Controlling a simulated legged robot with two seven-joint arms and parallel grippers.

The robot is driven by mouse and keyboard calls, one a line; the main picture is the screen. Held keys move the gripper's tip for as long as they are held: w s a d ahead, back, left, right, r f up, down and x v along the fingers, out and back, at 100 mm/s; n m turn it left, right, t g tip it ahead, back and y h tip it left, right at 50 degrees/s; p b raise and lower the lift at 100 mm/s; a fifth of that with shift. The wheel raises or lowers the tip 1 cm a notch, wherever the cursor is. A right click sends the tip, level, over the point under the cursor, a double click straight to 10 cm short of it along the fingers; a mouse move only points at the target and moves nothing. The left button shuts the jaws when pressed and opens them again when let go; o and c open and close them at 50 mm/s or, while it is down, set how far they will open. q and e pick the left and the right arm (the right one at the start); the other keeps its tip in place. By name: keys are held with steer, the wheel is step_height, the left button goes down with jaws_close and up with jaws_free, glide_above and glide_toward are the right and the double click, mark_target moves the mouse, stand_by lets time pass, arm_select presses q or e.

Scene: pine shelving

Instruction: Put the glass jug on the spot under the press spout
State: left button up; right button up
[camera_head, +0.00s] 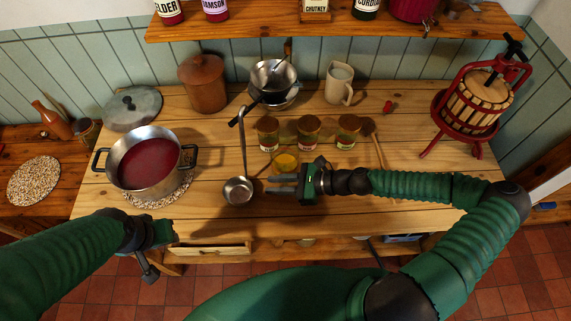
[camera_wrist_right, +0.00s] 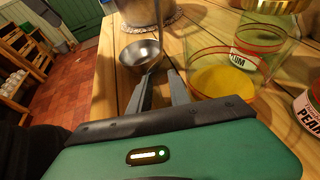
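A pale jug with a handle (camera_head: 339,84) stands at the back of the table, right of the metal bowls; I cannot tell if it is glass. The red press with a slatted wooden basket (camera_head: 475,104) stands at the table's right end. I cannot make out a marked spot under its spout. My right gripper (camera_head: 276,185) is near the table's front, pointing left, away from jug and press. Its fingers (camera_wrist_right: 161,86) are apart with nothing between them. My left gripper (camera_head: 160,250) is at the front left edge, its fingers apart and empty.
A ladle (camera_head: 239,190) is just beyond my right fingertips. A glass with yellow contents (camera_head: 285,162) and several lidded jars (camera_head: 308,133) stand behind. A pot of red liquid (camera_head: 147,163) is at left. A wooden spoon (camera_head: 373,140) lies between jars and press.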

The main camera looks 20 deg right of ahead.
steer(key=shift+s+a+r, duration=0.1)
steer(key=shift+a, duration=0.05)
steer(key=c, duration=0.3)
jaws_close()
stand_by(0.9)
